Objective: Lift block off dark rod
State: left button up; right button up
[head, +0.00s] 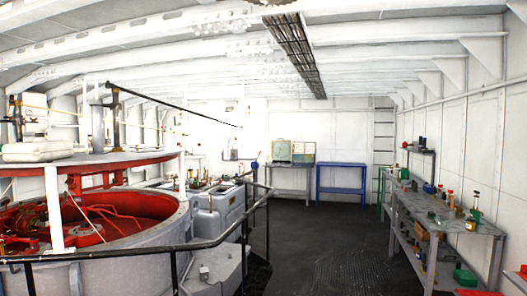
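No block on a dark rod can be made out in the head view. Small items stand on the grey workbench (480,224) at the right, but they are too small to tell apart. Neither of my grippers shows in this view.
A large grey round tub (110,253) with red machinery (125,206) fills the left, with a dark handrail (130,254) before it. A blue table (341,166) stands at the back. The dark floor (335,235) between is clear. Red and green pieces show at the lower right edge.

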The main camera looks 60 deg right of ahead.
aim_at(226, 139)
jog(key=l+z, duration=0.1)
jog(key=z, duration=1.7)
jog(key=i+l+z, duration=0.9)
jog(key=i, duration=0.55)
jog(key=i+z, duration=0.25)
jog(key=i, duration=0.55)
jog(key=i+u, duration=0.15)
jog(key=i, duration=0.4)
jog(key=i+u, duration=0.2)
jog(key=i, duration=0.3)
jog(key=i+l+u, duration=0.15)
jog(key=i, duration=0.35)
jog(key=i+u, duration=0.25)
jog(key=i, duration=0.55)
jog(key=i+u, duration=0.3)
jog(key=i, duration=0.5)
jog(key=i+z, duration=0.15)
jog(key=i, duration=1.5)
jog(key=i+u, duration=0.2)
jog(key=i, duration=0.6)
jog(key=i+l+u, duration=0.2)
jog(key=i, duration=0.65)
